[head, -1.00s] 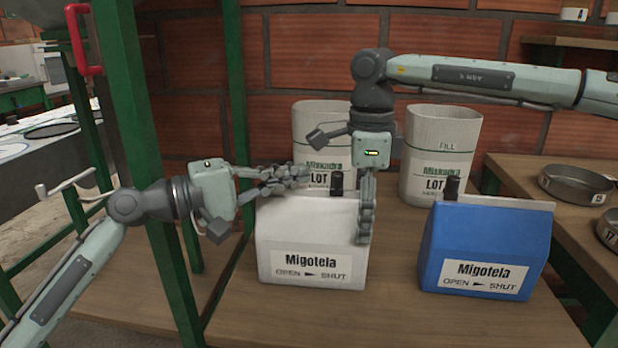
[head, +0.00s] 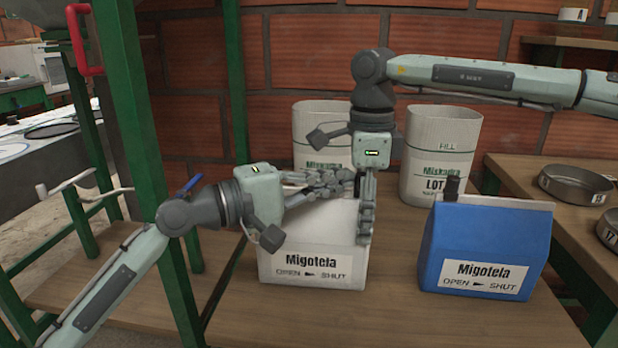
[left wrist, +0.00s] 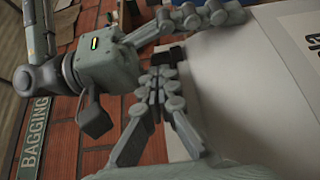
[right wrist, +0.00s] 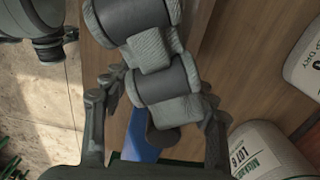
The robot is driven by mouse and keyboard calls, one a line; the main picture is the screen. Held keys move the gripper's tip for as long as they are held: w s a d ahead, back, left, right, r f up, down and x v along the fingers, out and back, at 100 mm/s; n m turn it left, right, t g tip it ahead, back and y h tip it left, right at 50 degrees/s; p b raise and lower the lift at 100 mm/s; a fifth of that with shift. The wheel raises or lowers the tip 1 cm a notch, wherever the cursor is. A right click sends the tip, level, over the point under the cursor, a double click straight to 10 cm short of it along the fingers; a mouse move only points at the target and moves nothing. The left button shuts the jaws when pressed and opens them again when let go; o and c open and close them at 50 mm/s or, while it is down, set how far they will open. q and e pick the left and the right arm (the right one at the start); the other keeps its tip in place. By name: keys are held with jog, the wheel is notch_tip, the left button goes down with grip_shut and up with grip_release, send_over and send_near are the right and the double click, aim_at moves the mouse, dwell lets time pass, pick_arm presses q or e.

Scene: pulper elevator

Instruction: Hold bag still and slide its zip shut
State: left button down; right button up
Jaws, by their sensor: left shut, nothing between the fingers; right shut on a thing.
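The white Migotela bag (head: 310,235) stands on the bench. Its label reads OPEN to SHUT, left to right. My left gripper (head: 345,182) is shut with nothing between its fingers, lying across the bag's top edge towards its right end. The slider is hidden behind it in the head view; a dark piece (left wrist: 168,54) shows by its fingertips (left wrist: 162,72) in the left wrist view. My right gripper (head: 365,238) points down, shut on the white bag's right edge. In the right wrist view, grey gripper parts block much of the picture.
A blue Migotela bag (head: 480,245) with a dark slider (head: 451,189) stands apart on the right. Two pale bins (head: 322,125) (head: 440,150) stand behind. A green post (head: 140,130) rises beside my left arm. Bare bench lies in front of the bags.

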pick_arm(q)
jog(key=shift+s, duration=0.1)
pick_arm(e)
jog(key=shift+f, duration=0.25)
jog(key=shift+s, duration=0.1)
pick_arm(q)
jog(key=v, duration=1.2)
pick_arm(e)
jog(key=o, duration=1.6)
jog(key=shift+o, duration=0.6)
jog(key=shift+r, duration=0.1)
